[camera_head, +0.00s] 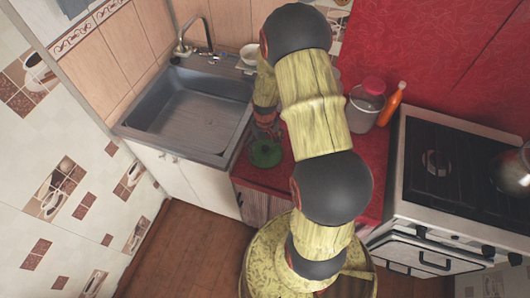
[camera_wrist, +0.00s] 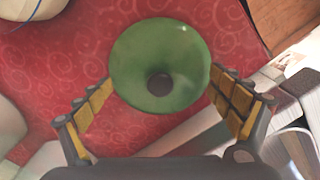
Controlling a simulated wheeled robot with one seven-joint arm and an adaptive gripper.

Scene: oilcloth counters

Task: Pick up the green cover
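The green cover (camera_wrist: 160,52) is a round green lid with a dark knob in its middle. It lies on the red patterned counter (camera_wrist: 75,65). In the wrist view my gripper (camera_wrist: 165,98) is open, with its yellow-padded fingers apart on either side of the cover's near part. The fingers do not visibly grip it, and I cannot tell how high they are above the counter. In the head view the cover (camera_head: 265,153) shows near the counter's front edge, right of the sink, with my gripper just above it. My arm hides part of the counter there.
A grey sink (camera_head: 190,115) with a faucet (camera_head: 194,35) is left of the cover. A pink-lidded jar (camera_head: 365,103), an orange bottle (camera_head: 392,103) and a stove (camera_head: 450,180) are to the right. A white bowl (camera_head: 249,54) stands behind. Wooden floor lies in front.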

